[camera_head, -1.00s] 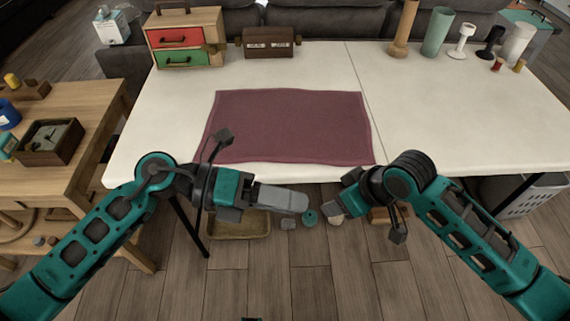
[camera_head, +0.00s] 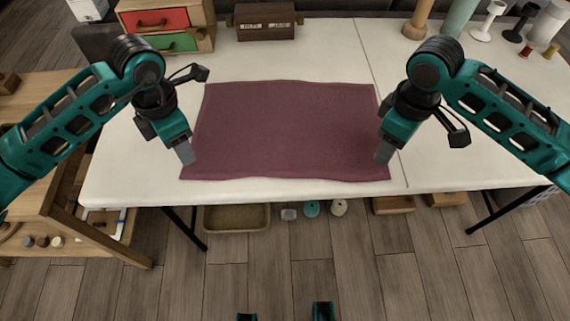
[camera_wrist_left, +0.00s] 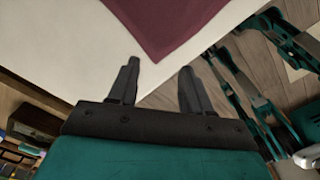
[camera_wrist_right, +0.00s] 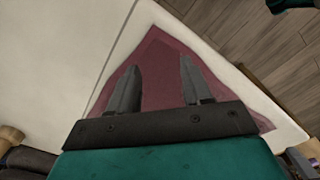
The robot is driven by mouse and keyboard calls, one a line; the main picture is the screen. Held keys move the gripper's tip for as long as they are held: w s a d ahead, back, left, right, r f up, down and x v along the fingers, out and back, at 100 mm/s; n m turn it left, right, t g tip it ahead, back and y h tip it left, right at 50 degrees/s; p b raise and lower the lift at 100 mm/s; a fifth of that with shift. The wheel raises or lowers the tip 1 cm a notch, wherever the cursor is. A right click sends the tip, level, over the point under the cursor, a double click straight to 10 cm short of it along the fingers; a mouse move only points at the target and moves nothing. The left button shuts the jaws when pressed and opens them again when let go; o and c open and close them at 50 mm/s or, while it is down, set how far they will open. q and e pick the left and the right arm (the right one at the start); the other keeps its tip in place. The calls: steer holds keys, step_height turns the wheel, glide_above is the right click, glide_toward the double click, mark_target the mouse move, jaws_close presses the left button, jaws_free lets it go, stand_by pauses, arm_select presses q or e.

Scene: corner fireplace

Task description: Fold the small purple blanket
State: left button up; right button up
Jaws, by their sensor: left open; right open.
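The purple blanket (camera_head: 285,130) lies flat and spread out on the white table, its near edge close to the table's front edge. My left gripper (camera_head: 187,155) is over the blanket's near left corner, pointing down. In the left wrist view its fingers (camera_wrist_left: 157,88) are apart and empty, with a corner of the blanket (camera_wrist_left: 165,22) beyond them. My right gripper (camera_head: 384,154) is over the blanket's right edge near the front corner. In the right wrist view its fingers (camera_wrist_right: 158,85) are apart above the blanket (camera_wrist_right: 160,60). I cannot tell whether either gripper touches the cloth.
The white table (camera_head: 440,110) is bare around the blanket. A drawer box (camera_head: 165,28) and a brown box (camera_head: 264,20) stand at the back left. Cups and spools (camera_head: 490,22) stand at the back right. A wooden side table (camera_head: 60,190) is at left.

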mark_target(193, 173)
arm_select(q)
steer(key=f, duration=0.6)
steer(key=shift+s+f, duration=0.1)
steer(key=shift+s, duration=0.15)
arm_select(e)
steer(key=f, duration=0.6)
steer(key=shift+s, duration=0.25)
arm_select(q)
steer(key=shift+f, duration=0.5)
arm_select(e)
steer(key=shift+f, duration=0.55)
arm_select(q)
steer(key=shift+f, duration=0.2)
arm_select(e)
steer(key=shift+f, duration=0.25)
arm_select(q)
steer(key=shift+c, duration=0.2)
arm_select(e)
steer(key=shift+r, duration=0.1)
steer(key=shift+c, duration=0.2)
arm_select(q)
steer(key=shift+c, duration=0.4)
arm_select(e)
steer(key=shift+c, duration=0.4)
arm_select(q)
jaws_close()
arm_select(e)
jaws_close()
